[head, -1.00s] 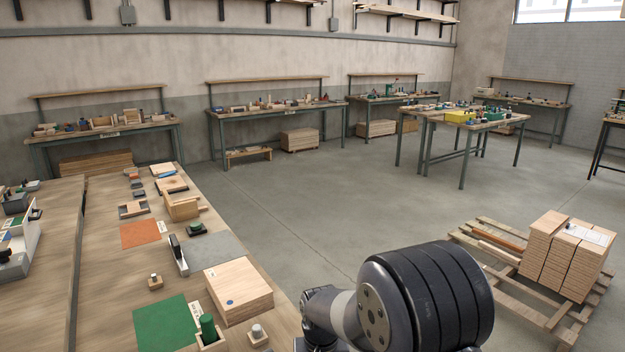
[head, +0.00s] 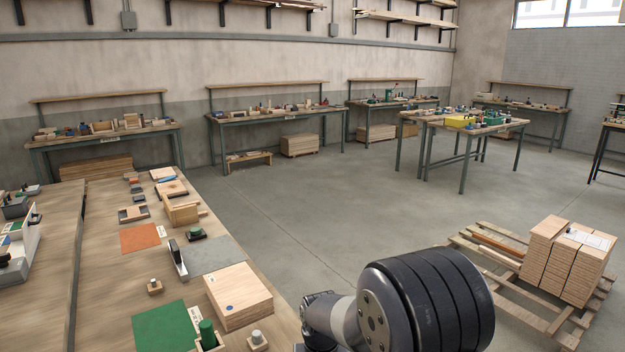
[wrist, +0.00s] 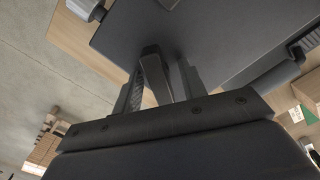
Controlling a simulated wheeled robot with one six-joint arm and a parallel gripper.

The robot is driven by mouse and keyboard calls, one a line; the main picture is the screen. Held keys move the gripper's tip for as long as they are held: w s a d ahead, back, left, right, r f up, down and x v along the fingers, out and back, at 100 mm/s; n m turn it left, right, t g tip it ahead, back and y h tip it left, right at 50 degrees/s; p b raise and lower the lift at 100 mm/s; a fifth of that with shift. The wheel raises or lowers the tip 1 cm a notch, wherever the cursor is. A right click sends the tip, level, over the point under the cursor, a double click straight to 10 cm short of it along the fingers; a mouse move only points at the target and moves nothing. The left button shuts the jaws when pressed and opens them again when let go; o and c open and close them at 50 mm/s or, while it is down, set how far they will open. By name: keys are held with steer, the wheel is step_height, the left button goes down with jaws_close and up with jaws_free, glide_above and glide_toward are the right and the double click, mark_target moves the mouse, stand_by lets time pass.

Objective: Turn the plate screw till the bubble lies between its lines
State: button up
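I cannot make out the plate screw, the bubble or its lines in either view. In the wrist view the dark fingers of my gripper (wrist: 157,78) stand near the middle, in front of a broad dark grey flat surface (wrist: 225,35). I cannot tell whether that surface is the plate, or whether the fingers touch it. In the head view a dark ribbed part of my arm fills the lower middle, and my gripper is out of that picture.
The long workbench (head: 110,260) at left holds a green mat (head: 163,328), an orange mat (head: 139,237), a wooden block with a blue dot (head: 238,296) and a green cylinder (head: 207,333). A pallet with stacked boards (head: 565,262) stands at right.

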step_height(320, 180, up, 7)
steer(key=p, duration=0.5)
steer(key=shift+r, duration=0.1)
steer(key=shift+d, duration=0.1)
